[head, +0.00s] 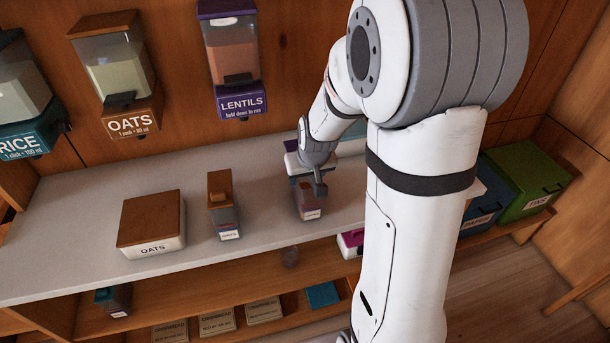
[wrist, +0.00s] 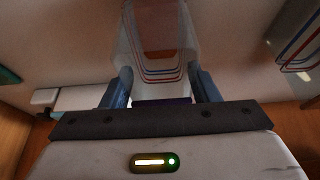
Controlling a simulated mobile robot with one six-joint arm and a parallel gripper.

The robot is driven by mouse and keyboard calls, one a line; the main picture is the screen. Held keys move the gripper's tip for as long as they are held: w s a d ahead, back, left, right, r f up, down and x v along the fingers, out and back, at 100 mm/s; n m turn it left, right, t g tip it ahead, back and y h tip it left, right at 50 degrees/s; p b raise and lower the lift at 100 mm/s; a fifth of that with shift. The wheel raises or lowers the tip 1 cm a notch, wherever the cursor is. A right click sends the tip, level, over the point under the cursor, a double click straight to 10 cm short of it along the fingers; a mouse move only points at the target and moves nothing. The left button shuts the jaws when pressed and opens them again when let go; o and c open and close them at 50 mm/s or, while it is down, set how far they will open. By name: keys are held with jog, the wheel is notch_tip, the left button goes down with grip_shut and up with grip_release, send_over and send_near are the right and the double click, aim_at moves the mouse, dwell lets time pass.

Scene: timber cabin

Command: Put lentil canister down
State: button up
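The lentil canister, a clear canister (head: 308,200) with reddish-brown contents and a small label, is upright at the counter, near its front edge. In the head view I cannot tell whether its base touches the surface. My gripper (head: 318,180) is at its upper part. In the wrist view, my gripper's two blue-grey fingers (wrist: 161,88) press on both sides of the clear canister (wrist: 158,50), which shows orange contents, red and blue lines and a dark purple strip near the fingers. The white counter (head: 265,190) runs below the wall dispensers.
A wooden-lidded OATS box (head: 152,222) and a brown-topped canister (head: 222,205) stand left on the counter. A purple-and-white container (head: 292,160) is close behind my gripper. Dispensers for lentils (head: 232,55), oats (head: 117,70) and rice (head: 25,95) hang above. A green bin (head: 525,180) is at right.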

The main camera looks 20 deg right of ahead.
jog(key=o, duration=0.4)
